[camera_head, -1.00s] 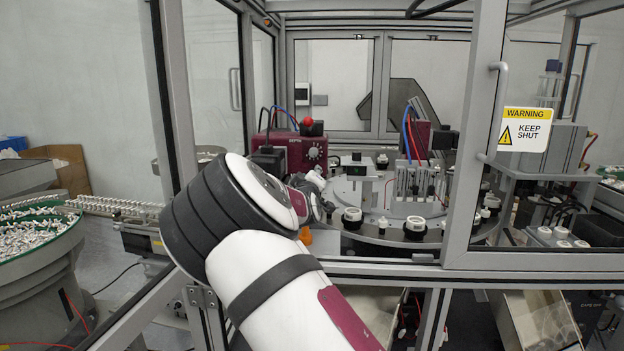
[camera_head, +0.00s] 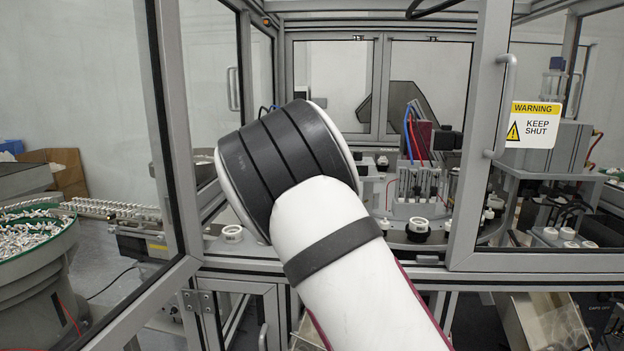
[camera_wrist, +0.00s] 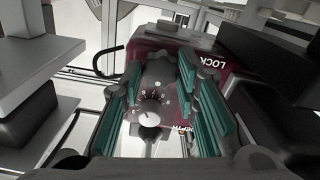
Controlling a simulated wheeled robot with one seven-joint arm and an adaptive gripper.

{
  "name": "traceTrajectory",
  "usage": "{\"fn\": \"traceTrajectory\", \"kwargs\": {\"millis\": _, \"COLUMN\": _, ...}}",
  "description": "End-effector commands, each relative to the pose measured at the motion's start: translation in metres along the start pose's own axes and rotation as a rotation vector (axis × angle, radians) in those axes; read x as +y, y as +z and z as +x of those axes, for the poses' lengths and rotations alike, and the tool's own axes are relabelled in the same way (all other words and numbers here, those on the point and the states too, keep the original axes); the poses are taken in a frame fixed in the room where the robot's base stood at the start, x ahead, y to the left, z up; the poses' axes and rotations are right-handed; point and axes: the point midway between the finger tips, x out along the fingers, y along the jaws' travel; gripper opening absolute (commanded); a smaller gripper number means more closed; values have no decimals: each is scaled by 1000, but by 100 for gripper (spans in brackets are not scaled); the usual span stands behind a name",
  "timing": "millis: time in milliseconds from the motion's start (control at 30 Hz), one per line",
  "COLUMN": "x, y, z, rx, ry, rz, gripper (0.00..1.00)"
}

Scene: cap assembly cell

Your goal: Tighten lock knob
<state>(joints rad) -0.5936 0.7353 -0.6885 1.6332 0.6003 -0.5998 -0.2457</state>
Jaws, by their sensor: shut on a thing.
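A maroon box (camera_wrist: 150,42) fills the middle of the wrist view, with the word LOCK on its upper right part. A pale dial knob (camera_wrist: 150,117) ringed by white scale marks shows on its face. My gripper (camera_wrist: 158,76) reaches toward the box, its teal-padded fingers on either side of the view of the dial. It is shut on the lock knob, but the contact itself is not clear.
A rotary table with white-ringed black fixtures (camera_head: 418,229) stands behind my arm. A door frame with a handle (camera_head: 502,105) and a KEEP SHUT sign (camera_head: 533,125) borders the right. A feeder bowl of white parts (camera_head: 32,235) is at left. Frame posts border the opening.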

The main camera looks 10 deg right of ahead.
Motion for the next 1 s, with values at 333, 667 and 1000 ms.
{"fn": "traceTrajectory", "kwargs": {"millis": 333, "x": -1, "y": 2, "z": 0, "rx": -4, "ry": -1, "rz": 18, "gripper": 1}}
{"fn": "traceTrajectory", "kwargs": {"millis": 667, "x": -1, "y": 2, "z": 0, "rx": -3, "ry": -1, "rz": 17, "gripper": 49}}
{"fn": "traceTrajectory", "kwargs": {"millis": 1000, "x": 1, "y": -6, "z": 0, "rx": 0, "ry": 0, "rz": 18, "gripper": 49}}
